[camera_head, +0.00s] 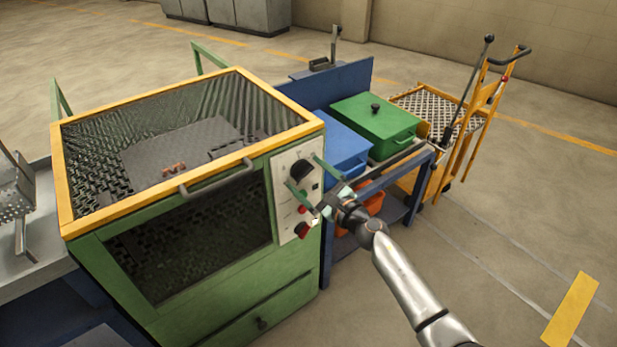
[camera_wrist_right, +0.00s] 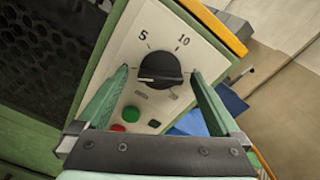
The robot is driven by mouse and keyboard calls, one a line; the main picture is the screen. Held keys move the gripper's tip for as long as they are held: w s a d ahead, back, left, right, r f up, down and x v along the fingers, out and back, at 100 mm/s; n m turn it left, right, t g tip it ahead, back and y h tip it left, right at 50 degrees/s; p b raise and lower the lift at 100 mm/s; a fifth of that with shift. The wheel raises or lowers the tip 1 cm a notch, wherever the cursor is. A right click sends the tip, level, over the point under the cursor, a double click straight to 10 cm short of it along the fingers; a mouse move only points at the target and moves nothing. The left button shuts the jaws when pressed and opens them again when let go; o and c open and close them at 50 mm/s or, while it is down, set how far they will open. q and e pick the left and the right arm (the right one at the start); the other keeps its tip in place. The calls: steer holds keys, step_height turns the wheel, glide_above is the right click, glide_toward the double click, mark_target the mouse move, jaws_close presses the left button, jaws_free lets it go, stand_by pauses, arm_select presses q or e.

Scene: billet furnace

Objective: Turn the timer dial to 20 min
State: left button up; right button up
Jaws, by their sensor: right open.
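The timer dial (camera_wrist_right: 160,69) is a round black knob on the furnace's white control panel (camera_head: 283,189). The dial's upper part also shows in the head view (camera_head: 302,170). My left gripper is not in view.
Green (camera_wrist_right: 131,113) and red (camera_wrist_right: 118,128) buttons sit below the dial. The green furnace (camera_head: 222,293) has a yellow-edged mesh top and a front handle (camera_head: 217,179). A blue bench with a green lidded box (camera_head: 374,126) and a yellow cart (camera_head: 459,150) stand to the right.

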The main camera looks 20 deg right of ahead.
steer(key=shift+c, duration=0.2)
steer(key=c, duration=1.3)
